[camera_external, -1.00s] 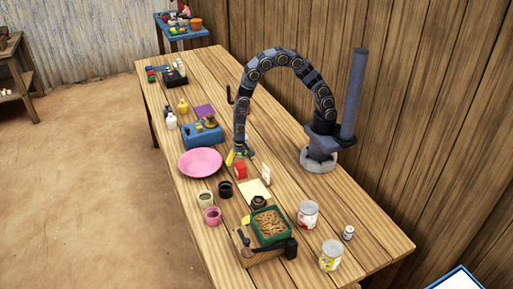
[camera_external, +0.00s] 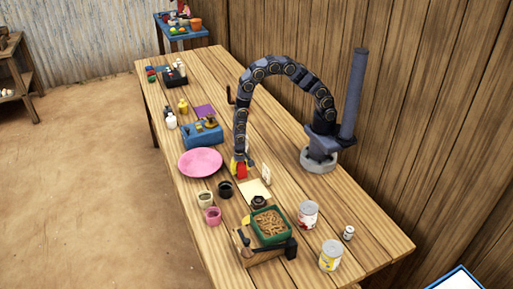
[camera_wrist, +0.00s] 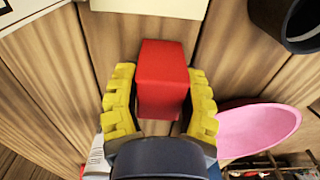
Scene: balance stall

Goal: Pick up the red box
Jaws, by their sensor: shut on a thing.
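The red box (camera_wrist: 162,70) stands between the two yellow fingers of my gripper (camera_wrist: 161,105) in the wrist view. The fingers touch its left and right sides, and its far end sticks out past them. In the external view the red box (camera_external: 241,171) shows at the tip of my gripper (camera_external: 241,167), low over the wooden table, just right of the pink plate. My gripper is shut on the box. I cannot tell whether the box still rests on the table.
The pink plate (camera_external: 200,162) is close on the left. A black cup (camera_external: 225,189) and a white card (camera_external: 266,175) stand near. A green tray of brown sticks (camera_external: 270,224) and cans (camera_external: 307,214) are toward the front.

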